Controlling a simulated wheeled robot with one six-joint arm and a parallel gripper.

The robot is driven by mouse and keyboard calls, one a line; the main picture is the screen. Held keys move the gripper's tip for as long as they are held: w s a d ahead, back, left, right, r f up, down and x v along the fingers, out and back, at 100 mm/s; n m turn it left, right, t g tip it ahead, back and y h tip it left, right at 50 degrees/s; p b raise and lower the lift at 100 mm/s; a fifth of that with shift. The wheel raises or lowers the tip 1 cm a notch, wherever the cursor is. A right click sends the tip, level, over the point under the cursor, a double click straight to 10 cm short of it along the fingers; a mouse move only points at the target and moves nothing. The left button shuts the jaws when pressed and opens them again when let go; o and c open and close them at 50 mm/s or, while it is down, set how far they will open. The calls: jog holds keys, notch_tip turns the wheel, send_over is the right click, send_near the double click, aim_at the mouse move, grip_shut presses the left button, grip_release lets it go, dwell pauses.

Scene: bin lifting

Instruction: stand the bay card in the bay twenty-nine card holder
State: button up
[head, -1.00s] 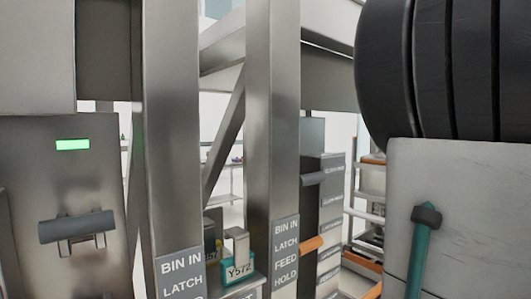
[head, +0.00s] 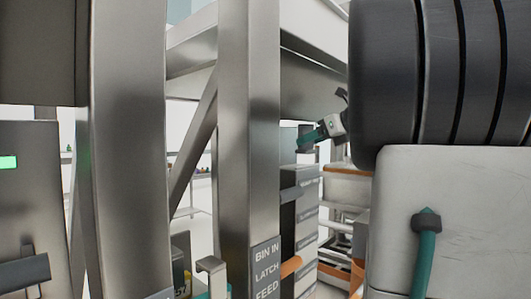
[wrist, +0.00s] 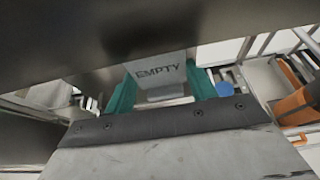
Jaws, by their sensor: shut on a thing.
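A pale card reading "EMPTY" (wrist: 160,72) is held between the teal fingers of my gripper (wrist: 161,94) in the wrist view. The gripper is shut on it, and the card's top edge lies close to or behind a dark metal beam. In the head view my gripper (head: 310,139) shows at the end of my arm, just right of a steel post. The card cannot be made out there. I cannot pick out the bay twenty-nine card holder in either view.
Steel posts (head: 249,130) stand at left and centre; one bears a "BIN IN LATCH FEED" label (head: 266,270). A grey bracket (head: 212,265) stands low between them. A dark beam (wrist: 120,30) crosses the wrist view close by. Orange-edged racking (head: 345,185) stands behind.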

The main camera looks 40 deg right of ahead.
aim_at(309, 148)
jog(key=w, duration=0.3)
jog(key=shift+w+a, duration=0.15)
jog(key=shift+w, duration=0.05)
jog(key=shift+f, duration=1.75)
jog(key=shift+f, duration=0.1)
jog(key=o, duration=1)
jog(key=shift+f, duration=0.1)
jog(key=shift+r, duration=0.25)
jog(key=v, duration=1.2)
